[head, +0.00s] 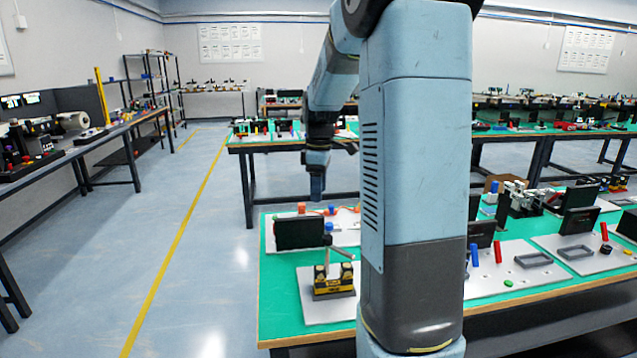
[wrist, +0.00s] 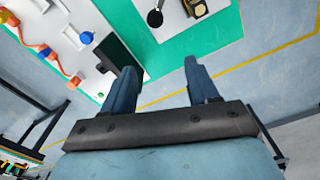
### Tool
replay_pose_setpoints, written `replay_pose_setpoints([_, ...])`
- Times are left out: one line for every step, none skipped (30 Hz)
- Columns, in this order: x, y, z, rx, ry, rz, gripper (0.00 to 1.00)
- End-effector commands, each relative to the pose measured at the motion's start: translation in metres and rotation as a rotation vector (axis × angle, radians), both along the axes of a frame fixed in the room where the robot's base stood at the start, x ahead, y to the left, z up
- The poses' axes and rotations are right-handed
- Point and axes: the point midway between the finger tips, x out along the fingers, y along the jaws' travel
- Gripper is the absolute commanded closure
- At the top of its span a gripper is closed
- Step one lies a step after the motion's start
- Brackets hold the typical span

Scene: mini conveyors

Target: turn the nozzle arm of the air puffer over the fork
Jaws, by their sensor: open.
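A small yellow-and-black device (head: 334,287), which looks like the air puffer, stands on a pale plate near the front left corner of the near table. A thin light rod (head: 341,252), apparently its nozzle arm, slants above it, with a dark knob at the left end. In the wrist view the device (wrist: 201,7) is cut by the top edge, and a dark round knob (wrist: 155,18) shows left of it. I cannot make out the fork. My gripper (head: 317,192) hangs above and behind the device, apart from it. In the wrist view its fingers (wrist: 160,66) are spread and empty.
My arm column hides the table's middle. Floor (head: 190,270) left of the table is clear.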

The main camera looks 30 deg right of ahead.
Motion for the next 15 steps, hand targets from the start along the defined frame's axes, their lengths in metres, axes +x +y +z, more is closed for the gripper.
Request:
replay_pose_setpoints([0.000, 0.000, 0.003, 0.000, -0.001, 0.000, 0.41])
replay_pose_setpoints([0.000, 0.000, 0.005, 0.000, -0.002, 0.000, 0.41])
replay_pose_setpoints([0.000, 0.000, 0.007, 0.000, -0.002, 0.000, 0.41])
replay_pose_setpoints([0.000, 0.000, 0.009, -0.001, -0.003, 0.000, 0.41])
replay_pose_setpoints([0.000, 0.000, 0.010, -0.001, -0.003, 0.000, 0.41])
replay_pose_setpoints([0.000, 0.000, 0.012, 0.000, -0.002, 0.000, 0.41])
replay_pose_setpoints([0.000, 0.000, 0.013, 0.000, -0.002, 0.000, 0.41])
replay_pose_setpoints([0.000, 0.000, 0.014, 0.000, -0.002, 0.000, 0.41])
replay_pose_setpoints([0.000, 0.000, 0.014, 0.000, -0.001, 0.000, 0.41])
replay_pose_setpoints([0.000, 0.000, 0.014, -0.001, -0.001, 0.000, 0.41])
replay_pose_setpoints([0.000, 0.000, 0.015, -0.001, -0.001, 0.000, 0.41])
replay_pose_setpoints([0.000, 0.000, 0.015, -0.001, -0.001, 0.000, 0.41])
replay_pose_setpoints([0.000, 0.000, 0.014, -0.001, -0.001, 0.000, 0.41])
replay_pose_setpoints([0.000, 0.000, 0.014, -0.001, -0.001, 0.000, 0.41])
replay_pose_setpoints([0.000, 0.000, 0.014, -0.001, -0.001, 0.000, 0.41])
